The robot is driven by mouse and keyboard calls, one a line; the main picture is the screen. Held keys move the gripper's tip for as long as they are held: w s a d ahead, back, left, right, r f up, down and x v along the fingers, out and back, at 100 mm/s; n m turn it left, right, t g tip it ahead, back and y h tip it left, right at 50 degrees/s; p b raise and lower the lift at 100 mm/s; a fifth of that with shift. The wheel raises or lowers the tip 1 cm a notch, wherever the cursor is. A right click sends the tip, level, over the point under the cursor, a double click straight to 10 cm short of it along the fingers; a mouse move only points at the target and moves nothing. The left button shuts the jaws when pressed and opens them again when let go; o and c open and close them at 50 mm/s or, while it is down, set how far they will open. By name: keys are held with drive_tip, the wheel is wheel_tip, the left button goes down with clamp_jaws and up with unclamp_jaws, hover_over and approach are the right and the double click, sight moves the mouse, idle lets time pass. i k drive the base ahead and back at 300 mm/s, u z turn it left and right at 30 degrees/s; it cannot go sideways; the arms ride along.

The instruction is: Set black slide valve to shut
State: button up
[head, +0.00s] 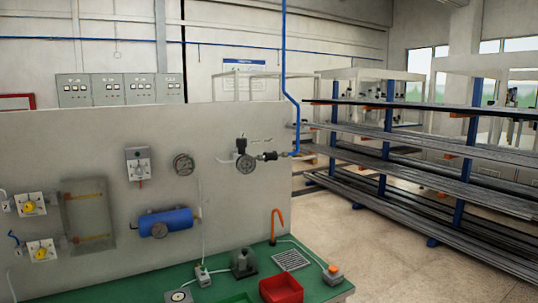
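A small black fitting (270,156) sits in line on the right part of the upright grey panel, between a regulator with a round gauge (246,163) and the lower end of a blue pipe (290,90). It looks like the black slide valve. It is too small here to tell whether it is open or shut. My gripper is not in view, and nothing of mine covers the fitting.
The grey panel (120,150) also carries a blue cylinder (168,222), another gauge (183,164) and yellow-knobbed valves (29,206). A green bench (215,272) below holds a red bin (281,289) and an orange hook (277,222). Loaded racks (380,170) stand right; floor (390,255) between is clear.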

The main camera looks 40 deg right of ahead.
sight(270, 156)
drive_tip(key=z, duration=0.05)
drive_tip(key=i, duration=1)
drive_tip(key=u, duration=0.05)
